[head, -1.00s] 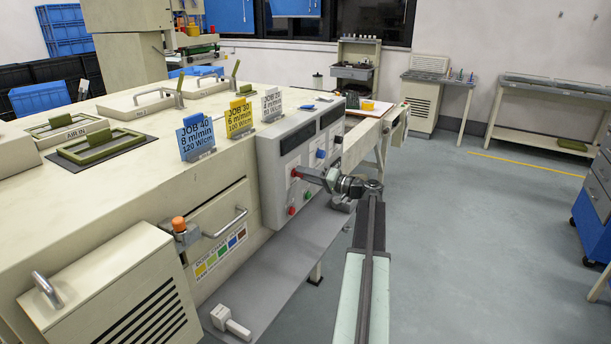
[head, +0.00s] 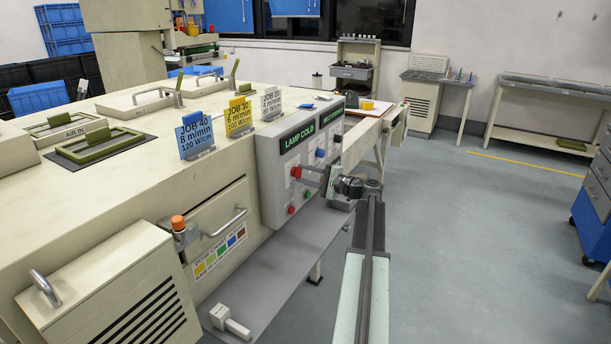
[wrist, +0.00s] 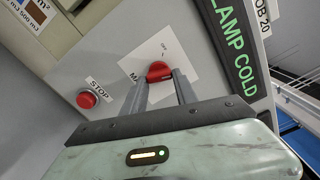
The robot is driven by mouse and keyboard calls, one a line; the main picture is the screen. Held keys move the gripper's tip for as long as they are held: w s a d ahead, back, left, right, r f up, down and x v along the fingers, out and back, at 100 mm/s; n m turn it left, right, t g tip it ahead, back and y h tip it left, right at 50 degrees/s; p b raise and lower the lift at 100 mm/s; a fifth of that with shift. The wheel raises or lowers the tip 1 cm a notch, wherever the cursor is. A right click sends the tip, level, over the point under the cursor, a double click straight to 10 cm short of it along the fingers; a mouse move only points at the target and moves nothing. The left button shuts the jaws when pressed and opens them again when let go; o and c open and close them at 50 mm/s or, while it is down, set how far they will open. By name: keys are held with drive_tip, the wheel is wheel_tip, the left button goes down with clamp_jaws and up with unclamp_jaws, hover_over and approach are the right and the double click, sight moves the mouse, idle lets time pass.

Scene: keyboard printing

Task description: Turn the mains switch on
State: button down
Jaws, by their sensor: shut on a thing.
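The mains switch (wrist: 159,71) is a red knob on a white label plate, partly lettered "MA", on the grey control panel (wrist: 100,60). In the head view my gripper (head: 302,175) reaches the panel from the right. The panel's display (head: 298,138) is lit green and reads "LAMP COLD". The fingers hide part of the label.
A red STOP button (wrist: 87,99) sits beside the switch. Below it in the head view are a red button (head: 291,210) and a green button (head: 306,195); a blue knob (head: 320,153) is to the right. A grey shelf (head: 290,240) juts out below.

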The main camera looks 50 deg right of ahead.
drive_tip(key=m, duration=0.4)
drive_tip(key=shift+a+f+m, duration=0.1)
drive_tip(key=shift+f+m, duration=0.05)
drive_tip(key=shift+m, duration=0.25)
idle(0.4)
drive_tip(key=c, duration=1)
unclamp_jaws()
drive_tip(key=shift+o, duration=0.2)
drive_tip(key=shift+s, duration=0.1)
drive_tip(key=v, duration=0.7)
drive_tip(key=shift+s, duration=0.35)
